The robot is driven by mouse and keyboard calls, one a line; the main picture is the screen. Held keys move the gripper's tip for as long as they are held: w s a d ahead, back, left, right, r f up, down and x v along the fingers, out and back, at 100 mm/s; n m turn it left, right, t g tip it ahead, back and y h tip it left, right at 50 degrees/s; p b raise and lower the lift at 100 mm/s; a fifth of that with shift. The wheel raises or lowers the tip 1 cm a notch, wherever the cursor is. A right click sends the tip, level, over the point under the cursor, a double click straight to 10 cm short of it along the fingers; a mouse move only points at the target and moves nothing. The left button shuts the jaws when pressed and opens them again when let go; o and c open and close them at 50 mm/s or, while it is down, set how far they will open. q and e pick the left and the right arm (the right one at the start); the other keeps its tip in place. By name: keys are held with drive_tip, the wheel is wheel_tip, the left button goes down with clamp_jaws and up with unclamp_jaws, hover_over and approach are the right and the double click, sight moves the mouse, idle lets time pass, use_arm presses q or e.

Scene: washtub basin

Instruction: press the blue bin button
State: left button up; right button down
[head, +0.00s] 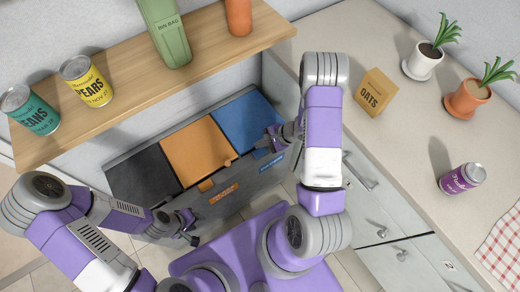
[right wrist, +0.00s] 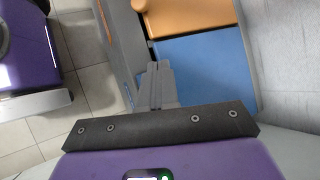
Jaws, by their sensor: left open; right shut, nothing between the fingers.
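The blue bin (head: 243,118) is the right one of three bins in a row, with its flat lid down. A small blue piece (head: 262,153) at its front edge, partly by my fingers, looks like its button. A blue label (head: 271,163) is on the front below. My right gripper (head: 265,144) is shut and empty at the lid's front right; I cannot tell if it touches. In the right wrist view its fingers (right wrist: 157,82) lie beside the blue lid (right wrist: 203,72), and the button cannot be made out. My left gripper (head: 188,231) is open and empty, low in front of the bins.
The orange bin (head: 193,147) and black bin (head: 143,178) are to the left. A wooden shelf (head: 190,62) with cans and a green bin bag box (head: 167,30) is above. The counter (head: 400,125) with oats, plants and a purple can is at right.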

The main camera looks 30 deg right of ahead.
drive_tip(key=shift+w+d+r+m+t, duration=0.3)
drive_tip(key=shift+w+d+r+t, duration=0.25)
drive_tip(key=shift+w+d, duration=0.25)
drive_tip(key=shift+f, duration=0.15)
drive_tip(key=b, duration=0.6)
hover_over(262, 152)
wheel_tip(262, 152, down, 8)
drive_tip(key=shift+s+r, duration=0.1)
drive_tip(key=shift+f+b, duration=0.3)
drive_tip(key=shift+f, duration=0.15)
idle(1.0)
drive_tip(key=shift+f+b, duration=0.4)
drive_tip(key=shift+b, duration=0.3)
